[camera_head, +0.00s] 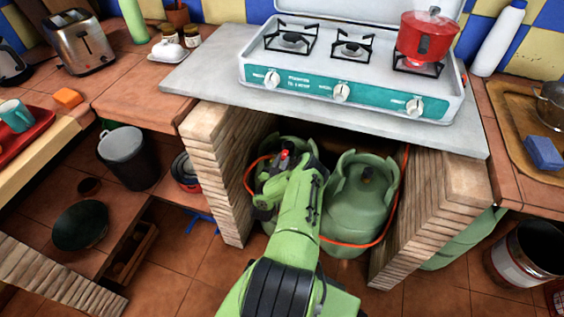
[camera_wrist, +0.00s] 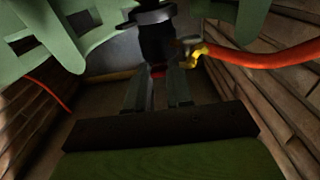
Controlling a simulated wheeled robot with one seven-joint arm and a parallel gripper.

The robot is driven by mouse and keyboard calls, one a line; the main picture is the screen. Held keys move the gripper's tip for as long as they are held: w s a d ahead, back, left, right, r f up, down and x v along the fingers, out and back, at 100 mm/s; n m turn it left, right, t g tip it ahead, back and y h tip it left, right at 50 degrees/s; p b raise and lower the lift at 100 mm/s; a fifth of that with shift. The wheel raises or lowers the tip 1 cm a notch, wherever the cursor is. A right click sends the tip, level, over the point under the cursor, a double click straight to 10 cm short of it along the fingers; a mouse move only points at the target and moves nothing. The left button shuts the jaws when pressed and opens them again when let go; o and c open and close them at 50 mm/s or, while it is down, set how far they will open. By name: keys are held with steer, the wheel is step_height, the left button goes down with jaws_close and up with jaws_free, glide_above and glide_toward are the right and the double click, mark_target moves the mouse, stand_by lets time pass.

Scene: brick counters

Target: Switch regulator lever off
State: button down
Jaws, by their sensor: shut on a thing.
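In the wrist view, the black regulator (camera_wrist: 157,44) sits on a green gas bottle's valve, below its cut-out collar (camera_wrist: 45,40). An orange hose (camera_wrist: 265,54) joins it at a yellow clamp (camera_wrist: 200,54). The fingers of my gripper (camera_wrist: 158,88) reach up to the regulator and are shut on its small red lever (camera_wrist: 158,73), of which only a bit shows. In the head view, my gripper is over the left bottle in the niche under the stove, and my green arm hides most of that bottle. A red spot of the regulator (camera_head: 284,154) shows there.
A second green gas bottle (camera_head: 358,210) stands close on the right, with the orange hose running across its front. Brick walls (camera_head: 222,165) and (camera_head: 425,215) flank the niche. The stove (camera_head: 350,75) stands on the slab above, with a red pot (camera_head: 425,42).

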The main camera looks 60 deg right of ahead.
steer(key=shift+d+f+h+b, duration=0.1)
steer(key=shift+f+h+b, duration=0.3)
steer(key=shift+f+h, duration=0.4)
steer(key=shift+d+f+t+h, duration=0.15)
steer(key=shift+f+t+h, duration=0.05)
steer(key=shift+h, duration=0.5)
steer(key=shift+d+f+t+h, duration=0.1)
steer(key=shift+f+t+h, duration=0.1)
steer(key=shift+h, duration=0.5)
steer(key=c, duration=1.3)
jaws_free()
